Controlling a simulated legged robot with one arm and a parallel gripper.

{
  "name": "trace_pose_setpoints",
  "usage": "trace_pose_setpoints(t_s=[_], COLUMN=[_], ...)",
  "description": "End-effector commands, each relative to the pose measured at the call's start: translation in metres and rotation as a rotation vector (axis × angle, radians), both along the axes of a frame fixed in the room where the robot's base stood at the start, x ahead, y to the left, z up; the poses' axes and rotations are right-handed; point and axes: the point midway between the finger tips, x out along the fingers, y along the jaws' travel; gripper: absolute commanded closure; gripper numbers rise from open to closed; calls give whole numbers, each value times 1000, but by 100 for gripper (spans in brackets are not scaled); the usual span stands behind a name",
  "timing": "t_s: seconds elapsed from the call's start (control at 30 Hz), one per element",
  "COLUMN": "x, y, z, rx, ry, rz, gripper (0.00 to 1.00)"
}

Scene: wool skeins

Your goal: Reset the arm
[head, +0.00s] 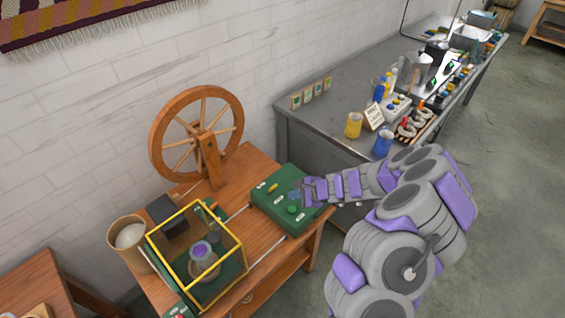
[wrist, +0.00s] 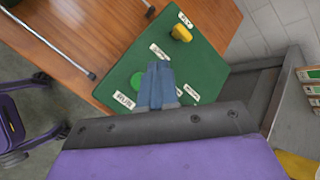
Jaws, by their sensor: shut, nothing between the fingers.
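My arm, grey and purple, reaches in from the right in the head view. My gripper (head: 296,196) is shut and empty, over the green control box (head: 268,208) on the wooden table. In the wrist view the shut fingers (wrist: 158,88) are in front of the green panel (wrist: 208,62). A round green button (wrist: 138,80) is just left of the fingertips. A yellow knob or switch (wrist: 181,33) is farther up the panel, near a white label. I cannot tell whether the fingertips touch the panel.
A grey counter (head: 335,90) with cups and tools stands behind my arm. Floor at right is clear.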

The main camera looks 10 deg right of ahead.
Motion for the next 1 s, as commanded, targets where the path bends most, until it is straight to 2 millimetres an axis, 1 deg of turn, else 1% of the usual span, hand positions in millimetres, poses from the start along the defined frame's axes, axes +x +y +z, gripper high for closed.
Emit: trace_pose_setpoints(t_s=[0.17, 0.27, 0.37, 0.4, 0.47, 0.5, 0.57, 0.6, 0.67, 0.7, 0.77, 0.83, 0.87, 0.9, 1.0], x=[0, 1, -4, -8, -18, -26, -41, -51, -70, -83, -103, -128, -138, -153, -190], y=[2, 14, 39, 52, 72, 83, 99, 108, 121, 128, 135, 141, 143, 143, 142], z=[3, 20, 54, 72, 98, 115, 137, 152, 169, 181, 194, 208, 213, 220, 231], rx=[1, 2, 0, 0, -8, -16, -29, -45, -64, -80, -110, -146, -166, -191, -256], ry=[-4, -33, -89, -117, -158, -186, -219, -241, -264, -278, -294, -308, -310, -315, -307], rz=[7, 55, 161, 219, 314, 374, 468, 529, 619, 679, 763, 860, 899, 951, 1074], gripper=[100, 100, 100, 100, 100, 100, 100, 100, 100, 100, 100, 100, 100, 100, 100])
